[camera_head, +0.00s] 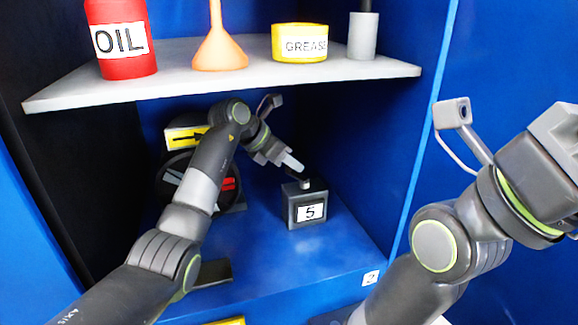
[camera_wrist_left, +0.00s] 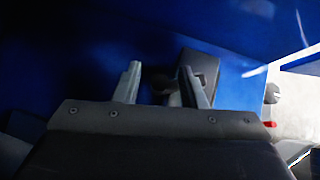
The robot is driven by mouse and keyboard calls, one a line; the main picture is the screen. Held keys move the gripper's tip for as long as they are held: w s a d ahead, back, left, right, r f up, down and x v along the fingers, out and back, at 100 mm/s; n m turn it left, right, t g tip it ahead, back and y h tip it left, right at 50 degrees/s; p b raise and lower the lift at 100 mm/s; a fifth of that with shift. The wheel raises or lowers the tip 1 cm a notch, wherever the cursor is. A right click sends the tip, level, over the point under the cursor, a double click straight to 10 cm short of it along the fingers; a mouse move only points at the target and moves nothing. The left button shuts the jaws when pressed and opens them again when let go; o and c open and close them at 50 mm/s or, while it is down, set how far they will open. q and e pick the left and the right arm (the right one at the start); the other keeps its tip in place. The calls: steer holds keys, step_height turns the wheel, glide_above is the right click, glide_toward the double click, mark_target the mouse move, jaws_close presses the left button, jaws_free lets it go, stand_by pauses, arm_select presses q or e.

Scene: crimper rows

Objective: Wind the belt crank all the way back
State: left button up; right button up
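In the head view, a dark round wheel (camera_head: 174,181) with red marks stands at the back of a blue cabinet, partly hidden by my left arm. A yellow sign (camera_head: 186,137) with a black arrow is above it. I cannot make out which part is the crank handle. A dark box (camera_head: 307,206) labelled 5, with a short knob (camera_head: 305,184) on top, stands to the right. My left gripper (camera_head: 292,163) is just above and left of that knob. In the left wrist view its fingers (camera_wrist_left: 160,84) are apart, with a dark rounded shape between or beyond them; contact is unclear. My right gripper's fingers are out of view.
A grey shelf (camera_head: 200,86) spans above my left arm. It holds a red OIL can (camera_head: 128,70), an orange funnel (camera_head: 219,50), a yellow GREASE tub (camera_head: 300,55) and a grey cylinder (camera_head: 362,36). The blue floor (camera_head: 330,250) in front of the box is clear.

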arm_select(q)
jaws_close()
steer(key=shift+s+a+r+n+t+y+p, duration=0.15)
steer(key=shift+n+t+y+p, duration=0.15)
steer(key=shift+n+p, duration=0.35)
steer(key=shift+s, duration=0.1)
steer(key=shift+f, duration=0.2)
jaws_free()
steer(key=shift+r+p, duration=0.1)
steer(key=shift+p, duration=0.2)
